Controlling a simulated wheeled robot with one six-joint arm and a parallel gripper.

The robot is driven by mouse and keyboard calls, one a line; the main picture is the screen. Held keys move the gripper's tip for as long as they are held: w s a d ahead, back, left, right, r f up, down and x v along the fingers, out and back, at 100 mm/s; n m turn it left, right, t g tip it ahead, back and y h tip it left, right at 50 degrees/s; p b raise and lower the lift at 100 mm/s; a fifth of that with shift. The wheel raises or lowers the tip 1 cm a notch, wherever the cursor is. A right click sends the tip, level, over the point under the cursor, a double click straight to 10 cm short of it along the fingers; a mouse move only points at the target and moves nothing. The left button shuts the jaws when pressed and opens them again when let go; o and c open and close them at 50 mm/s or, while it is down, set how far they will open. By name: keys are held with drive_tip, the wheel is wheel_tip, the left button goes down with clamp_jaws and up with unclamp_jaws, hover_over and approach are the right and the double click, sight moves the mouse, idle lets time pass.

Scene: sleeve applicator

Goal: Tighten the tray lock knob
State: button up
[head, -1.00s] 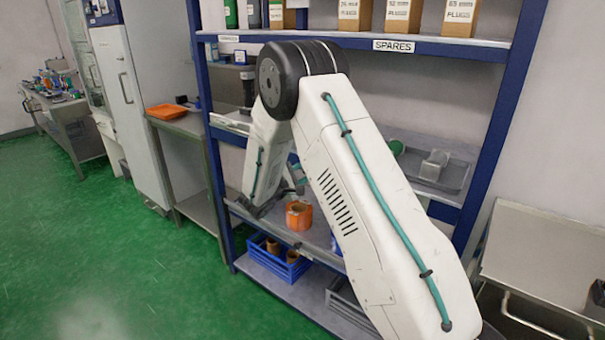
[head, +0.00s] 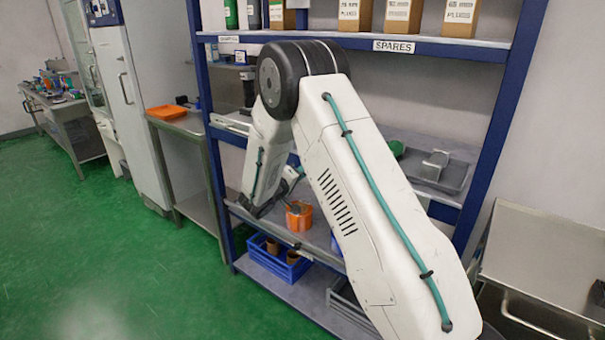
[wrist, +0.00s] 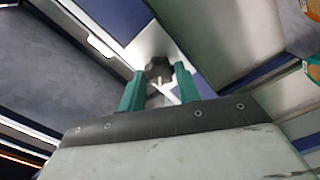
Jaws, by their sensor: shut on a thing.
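The tray lock knob (wrist: 159,69), dark and lobed, shows in the wrist view in front of a pale metal plate. My gripper (wrist: 158,76) has its two green fingers on either side of the knob and is shut on it. The fingertips hide the knob's sides. In the head view my arm reaches into the blue-framed shelf rack, and the knob cannot be made out there. A grey tray (head: 457,178) with a clear block lies on the middle shelf, to the right of my arm.
An orange container (head: 299,215) stands on the lower shelf below my wrist. A blue crate (head: 276,262) with brown rolls sits on the bottom shelf. The blue rack post (head: 501,130) stands right of my arm. The green floor at left is clear.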

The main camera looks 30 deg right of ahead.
drive_tip(key=shift+s+f+m, duration=0.1)
drive_tip(key=shift+m, duration=4.8)
drive_tip(key=o, duration=1)
drive_tip(key=shift+a, duration=0.1)
drive_tip(key=v, duration=0.7)
drive_tip(key=shift+s+a, duration=0.1)
drive_tip(key=shift+a, duration=0.2)
